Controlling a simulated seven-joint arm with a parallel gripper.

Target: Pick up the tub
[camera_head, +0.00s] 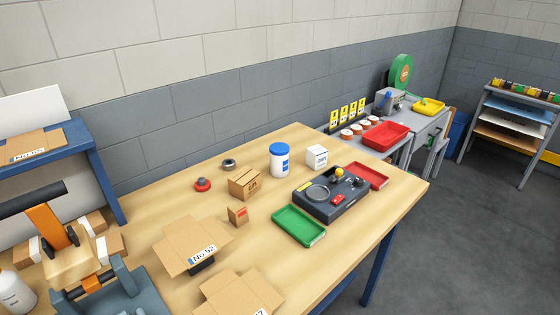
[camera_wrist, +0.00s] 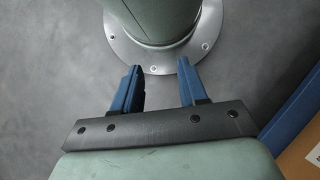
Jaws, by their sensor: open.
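The tub (camera_head: 279,161) is a white cylinder with a blue lid. It stands upright on the wooden table in the head view, left of a small white box. My gripper (camera_wrist: 158,88) shows in the wrist view with its two blue fingers apart and nothing between them. It points at the grey floor and a round metal base plate, away from the table top. The gripper does not show in the head view, and the tub does not show in the wrist view.
Around the tub are a white box (camera_head: 317,157), a cardboard box (camera_head: 245,183), a dark ring (camera_head: 229,164), a red knob (camera_head: 202,185), a black device (camera_head: 331,207) and a green tray (camera_head: 298,225). Flat cardboard pieces lie nearer. Bare wood (camera_head: 235,260) shows between them.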

